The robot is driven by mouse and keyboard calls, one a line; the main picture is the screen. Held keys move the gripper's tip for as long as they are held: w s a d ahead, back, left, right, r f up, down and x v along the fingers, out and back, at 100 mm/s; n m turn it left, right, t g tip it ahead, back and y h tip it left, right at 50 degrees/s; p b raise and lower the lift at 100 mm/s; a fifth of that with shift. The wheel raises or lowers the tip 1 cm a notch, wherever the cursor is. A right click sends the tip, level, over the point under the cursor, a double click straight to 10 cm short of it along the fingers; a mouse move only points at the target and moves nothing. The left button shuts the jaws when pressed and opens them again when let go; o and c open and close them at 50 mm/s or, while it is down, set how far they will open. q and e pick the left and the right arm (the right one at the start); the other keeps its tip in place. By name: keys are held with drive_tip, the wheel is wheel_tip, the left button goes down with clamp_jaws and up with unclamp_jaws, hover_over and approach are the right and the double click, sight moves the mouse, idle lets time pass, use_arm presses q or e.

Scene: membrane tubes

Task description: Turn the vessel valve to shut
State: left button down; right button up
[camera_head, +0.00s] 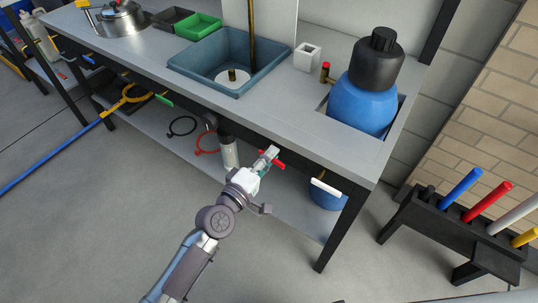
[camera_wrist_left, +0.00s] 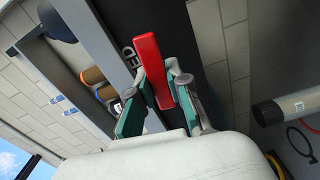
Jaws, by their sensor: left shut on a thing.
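A red valve handle (camera_head: 279,165) sits at the bench's front edge, below the worktop. My left gripper (camera_head: 267,156) reaches it from the front and is shut on it. In the left wrist view the red handle (camera_wrist_left: 148,62) is a long flat bar standing slightly tilted between my green-padded fingers (camera_wrist_left: 160,88). A blue vessel (camera_head: 360,105) with a black cap stands sunk in the worktop's right end. The handle's link to the vessel is hidden. My right gripper is not in view.
The grey bench (camera_head: 270,120) holds a blue-grey basin (camera_head: 205,83), a white cup (camera_head: 307,57) and a small red-topped brass fitting (camera_head: 325,72). A black rack (camera_head: 450,235) with coloured tubes stands right. Floor in front is clear.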

use_arm(q)
drive_tip(key=shift+r+n, duration=0.1)
drive_tip(key=shift+n, duration=0.7)
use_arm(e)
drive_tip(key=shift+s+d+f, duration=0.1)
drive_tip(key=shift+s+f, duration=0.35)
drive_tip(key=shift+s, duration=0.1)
use_arm(q)
drive_tip(key=c, duration=1.1)
unclamp_jaws()
drive_tip(key=shift+s+a, duration=0.1)
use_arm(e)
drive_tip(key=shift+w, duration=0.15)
use_arm(q)
drive_tip(key=v, duration=1.1)
drive_tip(key=shift+s+a, duration=0.2)
drive_tip(key=shift+s, duration=0.1)
